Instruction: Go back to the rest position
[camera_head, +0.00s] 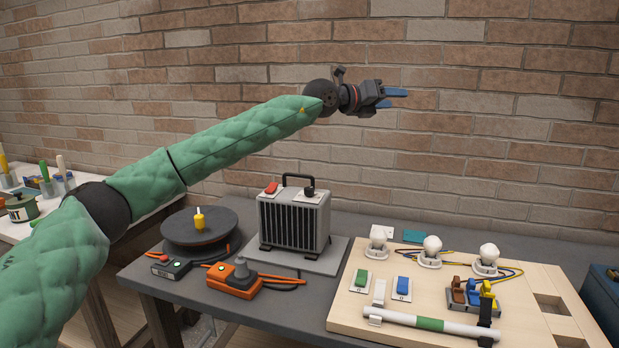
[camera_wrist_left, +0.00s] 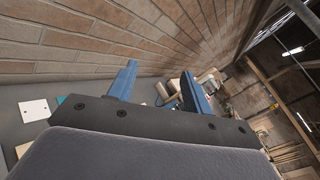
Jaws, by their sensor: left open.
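My left gripper (camera_head: 393,97) is raised high over the workbench in the head view, in front of the brick wall. Its green padded arm comes in from the left and stretches up to the right. The two blue fingers are apart and nothing is between them. In the left wrist view the open fingers (camera_wrist_left: 160,88) also show empty. My right gripper is not in the head view.
The dark workbench (camera_head: 350,222) holds a heater box (camera_head: 294,222), a round dark plate (camera_head: 199,228), an orange tool (camera_head: 236,281) and a wooden board (camera_head: 465,340) with bulbs, switches and a white tube. The brick wall (camera_head: 480,150) stands behind. A white table (camera_head: 20,232) is at left.

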